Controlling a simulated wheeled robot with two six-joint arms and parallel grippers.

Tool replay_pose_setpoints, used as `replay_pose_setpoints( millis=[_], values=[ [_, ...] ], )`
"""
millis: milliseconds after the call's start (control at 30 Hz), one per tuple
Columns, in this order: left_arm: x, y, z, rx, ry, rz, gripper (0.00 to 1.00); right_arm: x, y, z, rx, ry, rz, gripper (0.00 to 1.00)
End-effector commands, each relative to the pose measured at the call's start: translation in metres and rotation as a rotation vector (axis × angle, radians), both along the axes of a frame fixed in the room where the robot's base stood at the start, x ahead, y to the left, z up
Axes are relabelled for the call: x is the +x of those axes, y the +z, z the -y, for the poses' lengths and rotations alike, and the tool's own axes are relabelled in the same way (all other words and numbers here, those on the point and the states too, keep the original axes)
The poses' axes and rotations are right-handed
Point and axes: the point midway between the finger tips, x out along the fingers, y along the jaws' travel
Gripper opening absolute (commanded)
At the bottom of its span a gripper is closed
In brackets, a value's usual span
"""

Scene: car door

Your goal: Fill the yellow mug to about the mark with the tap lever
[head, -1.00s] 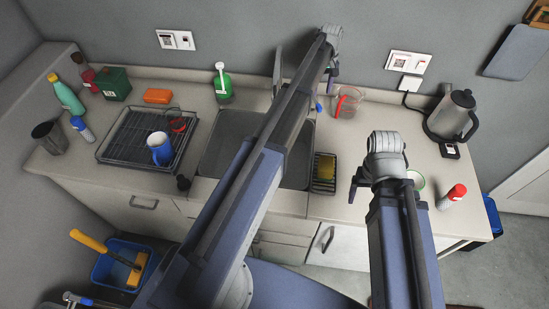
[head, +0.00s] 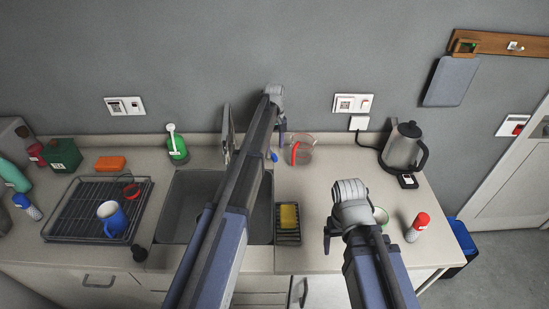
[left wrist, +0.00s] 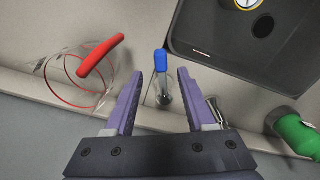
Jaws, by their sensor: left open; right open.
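The tap lever has a blue tip (head: 273,156) and shows behind the sink's right side in the head view. In the left wrist view the blue tip (left wrist: 160,60) lies between the fingertips of my left gripper (left wrist: 161,74), with a gap on both sides. My left gripper (head: 282,126) is open and empty. A yellow-rimmed round thing (left wrist: 247,3), apparently the yellow mug from above, sits in the sink (left wrist: 290,62), cut by the frame's top. My left arm hides it in the head view; its mark cannot be seen. My right gripper (head: 328,236) is open over the right counter, holding nothing.
A clear jug with a red handle (head: 302,150) stands right of the lever. A green bottle (head: 177,147) stands behind the sink's left. A sponge (head: 289,216) sits in a rack right of the sink.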

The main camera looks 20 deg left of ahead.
Motion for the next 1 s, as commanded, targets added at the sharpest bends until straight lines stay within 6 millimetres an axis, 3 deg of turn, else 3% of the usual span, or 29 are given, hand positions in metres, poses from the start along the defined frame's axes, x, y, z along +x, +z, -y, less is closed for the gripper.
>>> replay_pose_setpoints(
  millis=[33,300,700,1000],
  values=[
    [0.000,-0.013,0.000,0.000,0.001,0.000,0.55,0.000,-0.013,0.000,0.000,0.000,0.000,0.86],
    [0.000,-0.045,0.000,0.000,0.001,0.000,0.55,0.000,-0.045,0.000,0.000,0.000,0.000,0.86],
    [0.000,-0.050,0.000,0.000,0.001,0.000,0.55,0.000,-0.050,0.000,0.000,-0.001,0.000,0.86],
    [0.000,-0.050,0.000,0.000,0.001,0.000,0.23,0.000,-0.050,0.000,0.000,-0.001,0.000,0.86]
  ],
)
